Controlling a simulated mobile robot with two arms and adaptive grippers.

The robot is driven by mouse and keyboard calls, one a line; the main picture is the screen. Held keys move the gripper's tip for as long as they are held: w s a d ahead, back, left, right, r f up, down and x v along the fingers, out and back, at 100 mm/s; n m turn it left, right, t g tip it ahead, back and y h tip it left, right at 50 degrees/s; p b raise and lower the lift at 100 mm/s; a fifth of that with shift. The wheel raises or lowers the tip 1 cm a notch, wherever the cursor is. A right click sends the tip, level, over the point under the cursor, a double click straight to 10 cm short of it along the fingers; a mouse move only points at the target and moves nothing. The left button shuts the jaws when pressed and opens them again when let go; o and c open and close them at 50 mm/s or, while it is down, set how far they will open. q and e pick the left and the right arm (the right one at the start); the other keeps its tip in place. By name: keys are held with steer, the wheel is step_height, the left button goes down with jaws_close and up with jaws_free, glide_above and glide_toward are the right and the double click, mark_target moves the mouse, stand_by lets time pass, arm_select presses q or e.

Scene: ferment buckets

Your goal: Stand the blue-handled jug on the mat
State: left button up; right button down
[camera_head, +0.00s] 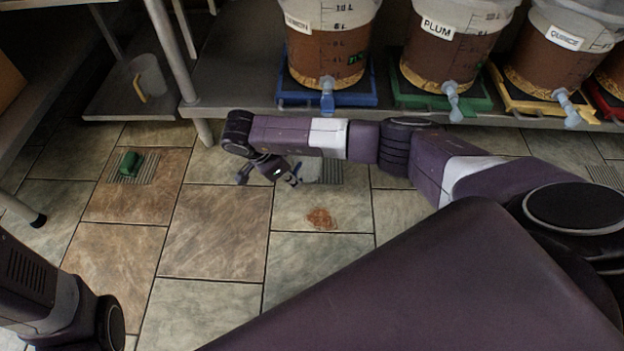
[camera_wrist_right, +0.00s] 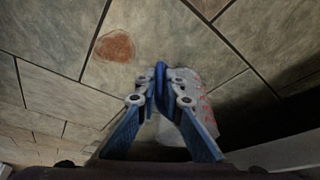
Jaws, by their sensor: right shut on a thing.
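My right gripper (camera_head: 284,176) is low over the floor in front of the bucket shelf. In the right wrist view its blue fingers (camera_wrist_right: 156,98) are shut on the blue handle of a clear jug with red marks (camera_wrist_right: 190,84). In the head view the jug (camera_head: 309,171) is mostly hidden behind the gripper; I cannot tell whether it touches the floor. Coloured mats lie on the shelf under the buckets: blue (camera_head: 294,97), green (camera_head: 412,99), yellow (camera_head: 520,105) and red. I cannot tell which is the task's mat. My left gripper is out of view.
Several labelled buckets with taps stand on the shelf, one marked PLUM (camera_head: 450,45). A yellow-handled jug (camera_head: 150,75) stands on a low shelf at left. A reddish-brown spill (camera_head: 321,219) marks the tiles.

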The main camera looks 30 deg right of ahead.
steer(key=d+f+b, duration=0.1)
steer(key=d+b, duration=0.1)
steer(key=d+f+b, duration=0.1)
steer(key=d, duration=0.1)
steer(key=d+f+b, duration=0.1)
steer(key=d+b, duration=0.1)
steer(key=shift+w+f+b, duration=0.1)
steer(key=shift+f+b, duration=0.25)
steer(key=shift+f, duration=0.05)
steer(key=shift+r, duration=0.1)
steer(key=c, duration=2)
jaws_free()
steer(key=shift+c, duration=0.2)
